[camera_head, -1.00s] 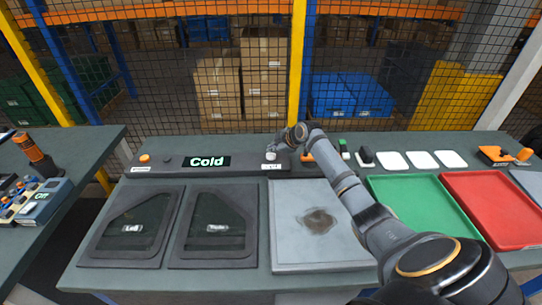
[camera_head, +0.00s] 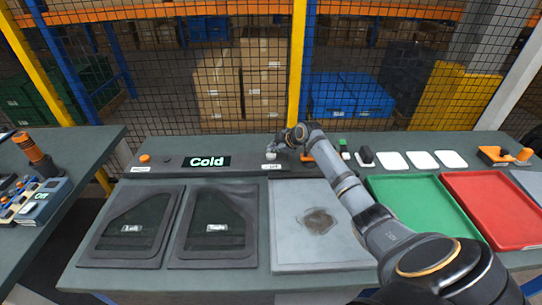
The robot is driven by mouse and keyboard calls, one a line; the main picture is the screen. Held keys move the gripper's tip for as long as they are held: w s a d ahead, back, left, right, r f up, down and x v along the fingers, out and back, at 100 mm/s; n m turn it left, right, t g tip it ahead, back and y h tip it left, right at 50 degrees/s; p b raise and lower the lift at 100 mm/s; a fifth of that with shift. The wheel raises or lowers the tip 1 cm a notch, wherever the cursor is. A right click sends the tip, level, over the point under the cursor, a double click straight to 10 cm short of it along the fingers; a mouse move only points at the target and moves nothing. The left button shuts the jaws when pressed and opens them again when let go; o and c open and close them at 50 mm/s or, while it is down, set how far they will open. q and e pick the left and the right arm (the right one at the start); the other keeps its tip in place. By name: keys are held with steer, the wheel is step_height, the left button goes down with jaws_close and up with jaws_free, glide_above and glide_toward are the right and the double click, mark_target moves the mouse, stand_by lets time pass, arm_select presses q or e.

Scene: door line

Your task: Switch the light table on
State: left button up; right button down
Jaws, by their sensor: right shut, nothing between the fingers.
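The pale flat panel (camera_head: 296,252) at the middle of the bench looks like the light table; it is grey, shows no clear glow and has a dark brown patch on it. Behind it runs a dark control bar (camera_head: 172,165) with a lit "Cold" display (camera_head: 206,161), an orange button (camera_head: 144,158) and a small white knob (camera_head: 271,155) above a tiny label. My right gripper (camera_head: 273,148) is shut and empty, at the white knob; whether it touches the knob is too small to tell. My left gripper is out of view.
Two dark door panels (camera_head: 129,229) lie left of the pale panel. A green tray (camera_head: 420,210) and a red tray (camera_head: 500,210) lie right. White pads (camera_head: 421,159) and an orange tool (camera_head: 496,155) stand behind them. A side table holds a device reading "Off" (camera_head: 41,196).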

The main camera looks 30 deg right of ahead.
mark_target(273, 156)
steer(key=shift+f, duration=0.3)
steer(key=shift+f+b, duration=0.45)
steer(key=shift+f, duration=0.15)
stand_by(0.5)
steer(key=shift+r, duration=0.1)
steer(key=shift+r+p, duration=0.8)
steer(key=shift+r, duration=0.1)
step_height(273, 156, up, 5)
steer(key=p, duration=0.4)
steer(key=shift+r, duration=0.1)
stand_by(0.4)
